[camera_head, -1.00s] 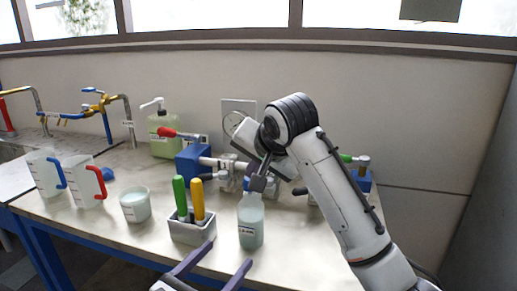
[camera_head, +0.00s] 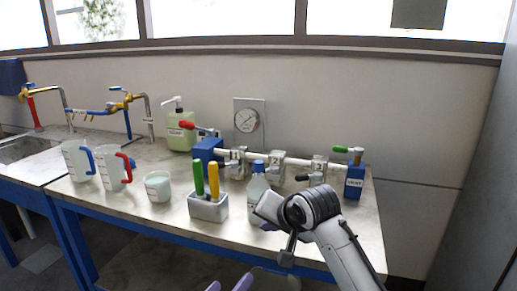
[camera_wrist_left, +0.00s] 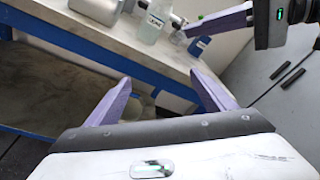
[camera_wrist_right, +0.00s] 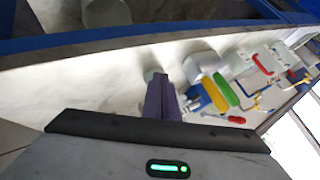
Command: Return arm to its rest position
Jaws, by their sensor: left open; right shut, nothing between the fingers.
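My right gripper (camera_head: 287,252) is shut and empty. The bottle (camera_head: 255,205) with a blue cap stands upright on the table, partly hidden by my right arm.
A grey holder (camera_head: 208,208) with green and yellow handles, a beaker (camera_head: 158,188) and two jugs stand left of the bottle. The table's blue front rail (camera_head: 150,228) is close to both grippers.

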